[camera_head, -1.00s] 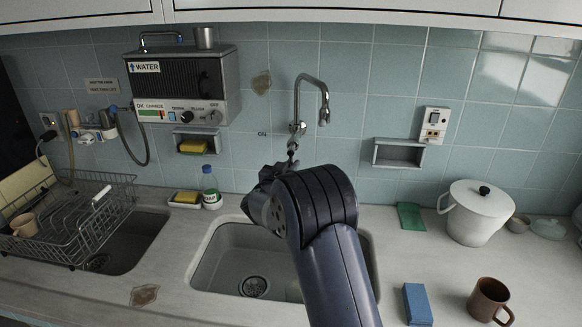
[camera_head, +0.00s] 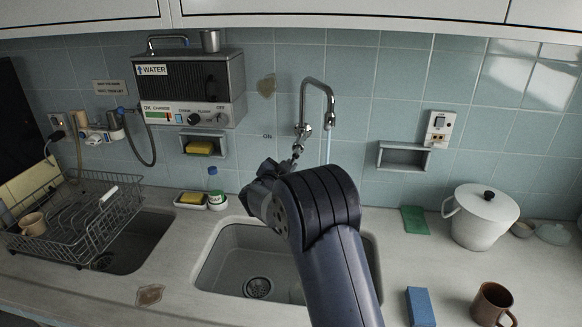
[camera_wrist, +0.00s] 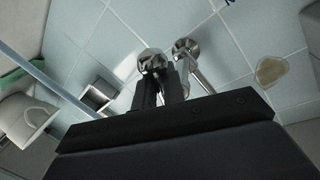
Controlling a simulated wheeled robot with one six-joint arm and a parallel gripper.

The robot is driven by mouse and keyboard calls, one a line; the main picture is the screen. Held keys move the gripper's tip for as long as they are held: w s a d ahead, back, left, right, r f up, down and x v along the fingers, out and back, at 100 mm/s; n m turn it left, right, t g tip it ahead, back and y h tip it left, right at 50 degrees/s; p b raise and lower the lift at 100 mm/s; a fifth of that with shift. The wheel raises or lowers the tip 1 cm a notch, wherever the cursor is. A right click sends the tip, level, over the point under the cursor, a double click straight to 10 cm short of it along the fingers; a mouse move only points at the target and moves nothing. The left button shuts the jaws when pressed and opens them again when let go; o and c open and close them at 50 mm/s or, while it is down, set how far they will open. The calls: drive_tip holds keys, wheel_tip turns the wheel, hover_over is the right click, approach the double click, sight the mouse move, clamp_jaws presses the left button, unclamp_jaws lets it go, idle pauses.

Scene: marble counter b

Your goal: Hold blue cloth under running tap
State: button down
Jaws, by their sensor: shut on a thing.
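The chrome tap (camera_head: 318,84) is on the tiled wall above the sink, with a curved spout. A thin pale-blue stream of water (camera_head: 328,148) falls from the spout and passes behind my arm; it also crosses the left of the wrist view (camera_wrist: 52,80). My gripper (camera_head: 297,152) is at the tap's handle. In the wrist view its dark fingers (camera_wrist: 160,88) are shut on the round chrome tap handle (camera_wrist: 153,61). The blue cloth (camera_head: 420,306) lies folded on the counter, right of the sink, apart from my gripper.
The sink basin (camera_head: 222,262) is partly hidden by my arm. A green cloth (camera_head: 415,220), a white pot (camera_head: 481,219) and a brown mug (camera_head: 490,303) stand to the right. A dish rack (camera_head: 84,232), a bottle (camera_head: 215,190) and a yellow sponge (camera_head: 191,198) are at left.

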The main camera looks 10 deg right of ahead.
drive_tip(key=shift+f, duration=0.35)
drive_tip(key=c, duration=1.6)
unclamp_jaws()
drive_tip(key=shift+a, duration=0.1)
drive_tip(key=shift+r, duration=0.1)
drive_tip(key=shift+r, duration=0.1)
drive_tip(key=b+v, duration=0.1)
drive_tip(key=v, duration=0.9)
drive_tip(key=shift+s+a+b, duration=0.2)
drive_tip(key=shift+s+b, duration=0.15)
